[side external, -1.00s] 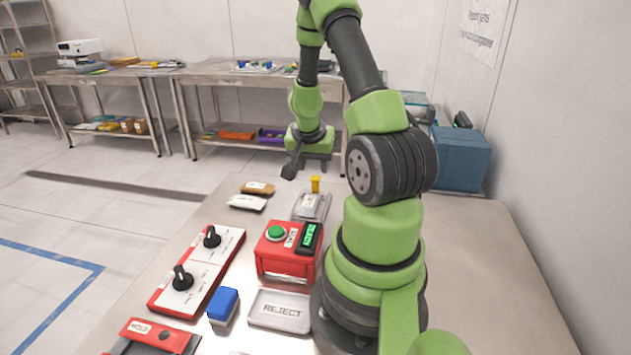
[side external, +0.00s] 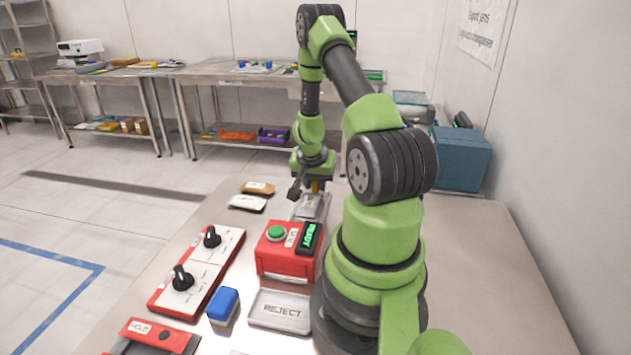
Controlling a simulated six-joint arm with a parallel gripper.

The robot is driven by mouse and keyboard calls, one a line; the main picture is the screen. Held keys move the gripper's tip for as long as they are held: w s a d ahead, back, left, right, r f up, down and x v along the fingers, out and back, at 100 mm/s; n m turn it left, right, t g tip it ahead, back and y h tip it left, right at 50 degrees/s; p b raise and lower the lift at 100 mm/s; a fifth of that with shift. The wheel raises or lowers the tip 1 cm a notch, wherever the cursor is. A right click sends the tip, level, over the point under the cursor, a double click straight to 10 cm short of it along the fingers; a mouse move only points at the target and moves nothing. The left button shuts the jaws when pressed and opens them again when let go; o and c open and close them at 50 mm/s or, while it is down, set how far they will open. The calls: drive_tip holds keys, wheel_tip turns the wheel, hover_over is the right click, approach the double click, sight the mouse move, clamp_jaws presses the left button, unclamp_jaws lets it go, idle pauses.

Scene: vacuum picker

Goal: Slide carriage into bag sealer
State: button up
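The carriage (side external: 311,207) is a grey plate with a pale label and a yellow upright handle (side external: 315,187) at its far end. It lies on the table just behind the bag sealer (side external: 285,263), a red box with a green button and a lit green display that seems to read READY. My gripper (side external: 309,190) is low at the far end of the carriage, pointing down at the yellow handle. Its left dark finger stands apart from the handle, so it looks open. The right finger is hard to make out. The sealer's far side is hidden.
A red-and-white panel with two black knobs (side external: 198,270) stands left of the sealer. In front are a blue block (side external: 223,305), a REJECT tray (side external: 281,325) and a red HOLD box (side external: 158,336). Two packets (side external: 248,202) lie left of the carriage. The table's right side is clear.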

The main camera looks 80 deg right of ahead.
sight(312, 193)
clamp_jaws()
drive_tip(key=shift+a, duration=2)
drive_tip(key=shift+o, duration=2.1)
unclamp_jaws()
drive_tip(key=v, duration=1)
